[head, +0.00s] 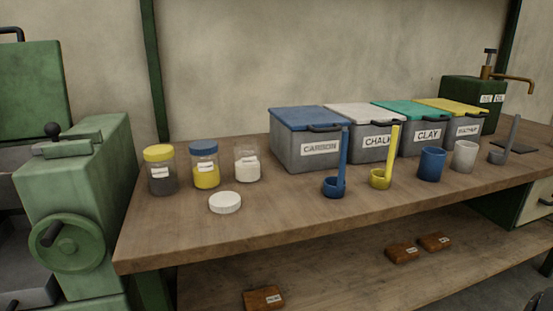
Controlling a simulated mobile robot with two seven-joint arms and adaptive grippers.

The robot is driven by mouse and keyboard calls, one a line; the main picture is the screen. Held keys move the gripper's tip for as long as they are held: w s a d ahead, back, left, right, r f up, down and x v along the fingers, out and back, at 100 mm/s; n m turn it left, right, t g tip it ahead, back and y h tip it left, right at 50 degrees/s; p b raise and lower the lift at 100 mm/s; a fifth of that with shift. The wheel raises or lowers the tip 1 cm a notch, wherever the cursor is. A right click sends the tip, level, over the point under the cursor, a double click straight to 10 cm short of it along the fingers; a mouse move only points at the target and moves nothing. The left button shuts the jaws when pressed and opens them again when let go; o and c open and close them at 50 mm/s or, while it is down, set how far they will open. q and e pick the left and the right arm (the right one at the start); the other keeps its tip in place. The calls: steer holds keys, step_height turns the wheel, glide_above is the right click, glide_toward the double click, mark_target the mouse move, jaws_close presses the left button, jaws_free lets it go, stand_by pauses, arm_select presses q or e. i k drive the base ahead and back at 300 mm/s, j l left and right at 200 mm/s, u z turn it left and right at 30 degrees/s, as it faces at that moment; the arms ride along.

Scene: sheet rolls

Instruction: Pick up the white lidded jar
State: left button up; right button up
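A clear jar with white contents and a white label (247,167) stands upright on the wooden bench, rightmost of three jars. No lid shows on it. A round white lid (225,202) lies flat on the bench in front of it, to the left, apart from the jar. Beside it stand a jar with a blue lid and yellow contents (206,177) and a jar with a yellow lid and dark contents (161,183). Neither of my grippers shows.
Grey bins with coloured lids (308,158) line the back. Blue (335,187) and yellow (380,179) ladles and two cups stand before them. A green machine with a handwheel (68,242) is at left. The bench front (270,222) is mostly clear.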

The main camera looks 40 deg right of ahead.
mark_target(247, 152)
steer(key=z, duration=0.9)
steer(key=j+z, duration=0.15)
steer(key=j, duration=0.5)
steer(key=k+j+z, duration=0.15)
steer(key=j, duration=0.5)
